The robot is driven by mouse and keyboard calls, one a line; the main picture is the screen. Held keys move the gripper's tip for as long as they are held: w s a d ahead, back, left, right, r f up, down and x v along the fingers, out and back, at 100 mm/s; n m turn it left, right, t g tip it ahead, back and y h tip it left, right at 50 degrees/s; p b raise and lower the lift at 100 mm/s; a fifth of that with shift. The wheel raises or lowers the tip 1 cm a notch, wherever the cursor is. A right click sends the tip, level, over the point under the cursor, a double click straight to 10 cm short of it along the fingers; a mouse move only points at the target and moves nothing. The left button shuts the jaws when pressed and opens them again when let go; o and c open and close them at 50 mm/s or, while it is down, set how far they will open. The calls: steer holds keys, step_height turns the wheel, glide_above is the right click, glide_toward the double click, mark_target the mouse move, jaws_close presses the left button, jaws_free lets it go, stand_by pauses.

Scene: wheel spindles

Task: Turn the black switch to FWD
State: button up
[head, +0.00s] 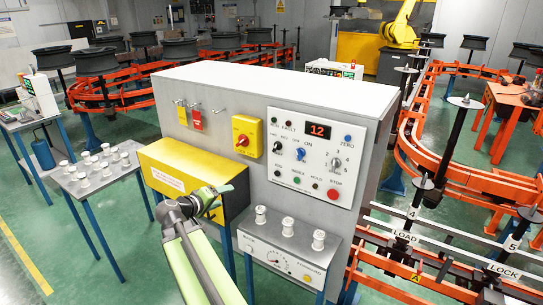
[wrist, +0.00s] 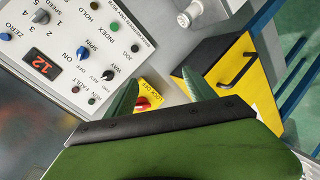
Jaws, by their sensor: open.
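The black switch (head: 280,146) is a small knob at the left of the white control panel (head: 312,190), beside the blue switch (head: 300,154). In the wrist view the black switch (wrist: 107,75) lies left of my fingers, beside the label WAY. Its small position labels are too fine to read surely, so I cannot tell its setting. My gripper (head: 214,197) is open and empty in front of the yellow box, below and left of the panel. In the wrist view my gripper's (wrist: 160,77) two green fingers stand apart, not touching the switch.
A yellow plate with a red rotary switch (head: 242,140) sits left of the panel. The yellow box (head: 180,175) with a black handle (wrist: 238,70) juts out below it. A shelf with white cylinders (head: 288,227) projects under the panel. The red display (head: 318,130) reads 12.

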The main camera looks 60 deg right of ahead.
mark_target(277, 147)
steer(key=s+d+r+h, duration=0.45)
steer(key=d+r, duration=0.35)
steer(key=d, duration=1.8)
steer(key=shift+d+r, duration=0.15)
steer(key=shift+d, duration=0.25)
